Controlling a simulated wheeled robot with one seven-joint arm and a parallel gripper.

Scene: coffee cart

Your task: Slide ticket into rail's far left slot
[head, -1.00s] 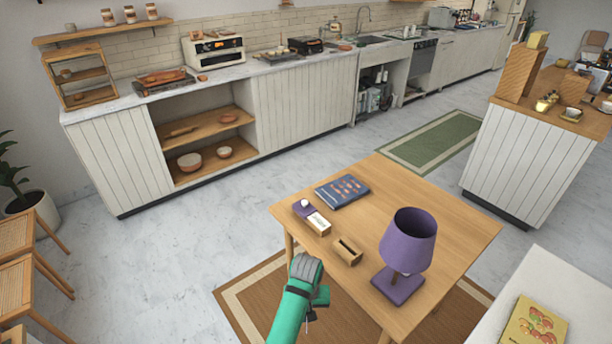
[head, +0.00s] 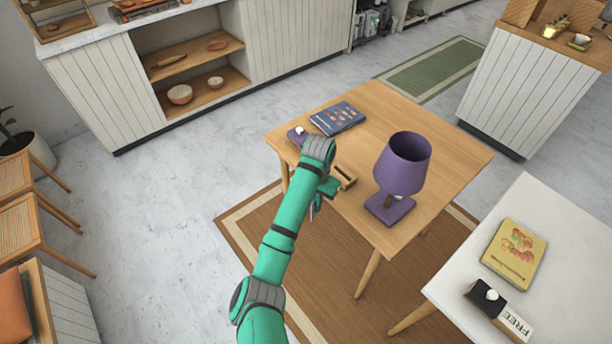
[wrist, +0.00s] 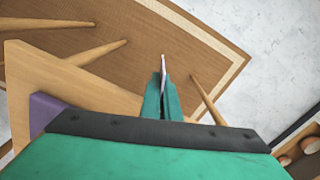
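My gripper (wrist: 163,98) is shut on a thin pale sheet (wrist: 163,65), seen nearly edge-on, which looks like the ticket. In the head view the sheet (head: 316,207) hangs below the fingers, beside the wooden table's near-left edge. I cannot read any marking on it. A small wooden block with a dark slot (head: 347,178) sits on the table just right of my gripper, partly hidden by my arm. I cannot make out a rail with several slots in either view.
The wooden table (head: 430,155) also holds a purple lamp (head: 403,165), a blue book (head: 338,118) and a purple item with a white knob (head: 298,133). A white table (head: 450,290) at right holds a yellow book (head: 515,254) and a black item with a "FREE" card (head: 492,300).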

